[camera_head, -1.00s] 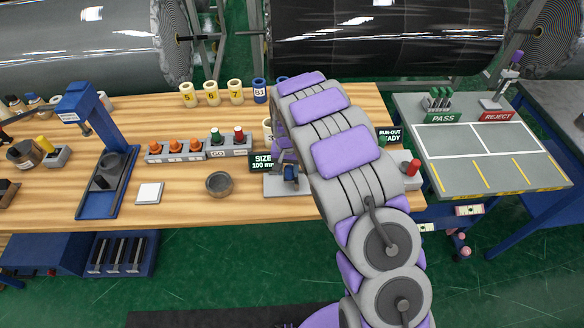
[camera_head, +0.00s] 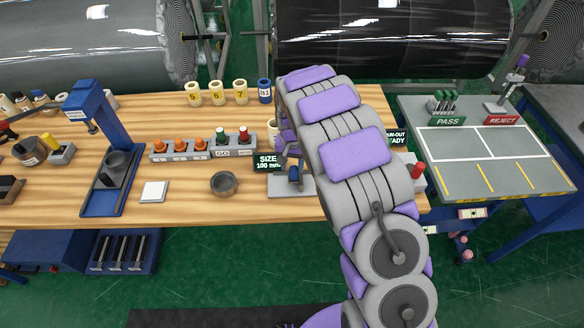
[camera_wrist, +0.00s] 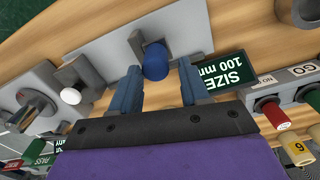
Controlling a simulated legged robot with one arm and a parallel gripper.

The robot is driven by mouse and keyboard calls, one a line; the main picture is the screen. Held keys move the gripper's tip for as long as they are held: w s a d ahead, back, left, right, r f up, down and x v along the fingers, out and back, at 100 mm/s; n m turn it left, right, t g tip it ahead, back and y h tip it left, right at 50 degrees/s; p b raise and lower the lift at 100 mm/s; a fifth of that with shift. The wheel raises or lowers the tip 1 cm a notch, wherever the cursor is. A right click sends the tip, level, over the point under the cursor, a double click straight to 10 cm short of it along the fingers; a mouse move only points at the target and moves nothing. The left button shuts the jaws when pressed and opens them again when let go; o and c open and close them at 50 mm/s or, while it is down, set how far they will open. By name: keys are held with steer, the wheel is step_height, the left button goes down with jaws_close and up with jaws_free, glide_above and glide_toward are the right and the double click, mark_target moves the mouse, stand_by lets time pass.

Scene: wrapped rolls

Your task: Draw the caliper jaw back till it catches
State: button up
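The caliper stands on a light grey base plate (camera_wrist: 95,48) in the wrist view. A grey upright jaw piece (camera_wrist: 137,44) on it carries a round blue knob (camera_wrist: 155,62). My gripper (camera_wrist: 158,70) is open, with one blue finger on each side of the knob and a visible gap to each. It does not appear to grip the knob. In the head view the grey plate (camera_head: 290,191) shows on the bench beside my arm. My arm hides much of the caliper and gripper there, so contact is hard to judge.
The SIZE 100 mm sign (camera_wrist: 220,72) stands close to my right finger in the wrist view. A GO gauge rack (camera_head: 222,152) is left of the caliper. A grey device with a white knob (camera_wrist: 68,102) lies left of my fingers. A dark round bowl (camera_head: 224,184) sits on the bench.

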step_height(320, 180, up, 14)
steer(key=p, duration=0.1)
steer(key=shift+r, duration=0.15)
stand_by(0.5)
steer(key=s+d+r, duration=0.4)
steer(key=s, duration=0.6)
steer(key=s+d+r, duration=0.4)
steer(key=s+d, duration=0.1)
steer(key=s, duration=0.4)
steer(key=s+d+f+n+g+b, duration=0.1)
steer(key=s+f+n, duration=0.1)
steer(key=s, duration=2.1)
steer(key=shift+s+d+f+g, duration=0.15)
steer(key=shift+d+g, duration=0.1)
steer(key=shift+g, duration=0.15)
